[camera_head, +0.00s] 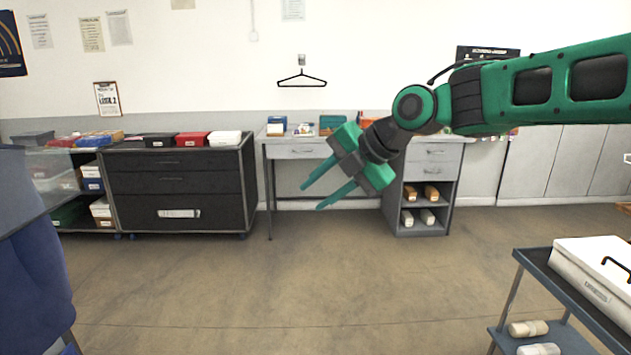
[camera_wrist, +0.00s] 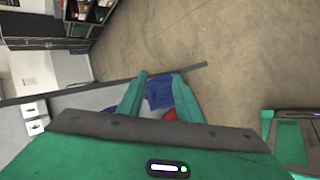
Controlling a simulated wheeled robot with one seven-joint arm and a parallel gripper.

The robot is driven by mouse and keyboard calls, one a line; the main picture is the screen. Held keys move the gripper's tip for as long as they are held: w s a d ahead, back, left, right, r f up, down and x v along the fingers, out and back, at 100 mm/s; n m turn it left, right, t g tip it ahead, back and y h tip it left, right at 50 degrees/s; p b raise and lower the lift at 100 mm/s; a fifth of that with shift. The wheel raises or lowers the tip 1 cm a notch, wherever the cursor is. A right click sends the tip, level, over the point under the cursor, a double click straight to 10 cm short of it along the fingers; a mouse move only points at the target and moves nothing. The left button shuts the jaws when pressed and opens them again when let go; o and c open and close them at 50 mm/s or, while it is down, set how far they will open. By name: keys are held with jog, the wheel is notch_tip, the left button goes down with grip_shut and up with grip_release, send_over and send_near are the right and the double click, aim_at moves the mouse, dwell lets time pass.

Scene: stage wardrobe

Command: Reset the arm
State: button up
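My green arm reaches in from the right of the head view, held out in the air with its joint bent. My gripper (camera_head: 312,197) points down and to the left, in front of the grey desk. Its two green fingers are apart with nothing between them. In the wrist view my gripper (camera_wrist: 158,80) also shows open. A blue thing (camera_wrist: 159,92) and a bit of red show in the gap, apparently beyond the fingers.
A black drawer cabinet (camera_head: 180,185) and a grey desk (camera_head: 432,154) stand along the wall. A hanger (camera_head: 302,80) hangs above. A cart (camera_head: 560,275) with a white box (camera_head: 597,268) is at lower right. The middle floor is clear.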

jog(key=s+d+f+m+h, duration=0.2)
jog(key=s+d+f+m, duration=0.15)
jog(key=d+m, duration=0.4)
jog(key=s+d+f+m+g+h, duration=0.15)
jog(key=d+f+m, duration=0.25)
jog(key=d, duration=0.7)
jog(key=s+d+f+m+t+h, duration=0.1)
jog(key=s+d+f+m, duration=0.25)
jog(key=d+m, duration=0.4)
jog(key=s+d+f+m+g+h, duration=0.1)
jog(key=s+d+m, duration=0.3)
jog(key=s, duration=0.4)
jog(key=s+d+f+m+g+h, duration=0.1)
jog(key=s+d+f+m+g, duration=0.1)
jog(key=s+d+m, duration=0.3)
jog(key=s+d+f+m+g+h, duration=0.1)
jog(key=s+d+f+m, duration=0.3)
jog(key=s+m, duration=0.4)
jog(key=s+d, duration=0.1)
jog(key=s, duration=0.1)
jog(key=shift+s, duration=0.4)
jog(key=shift+f, duration=0.1)
jog(key=shift+w+f+g, duration=0.25)
jog(key=shift+w, duration=0.35)
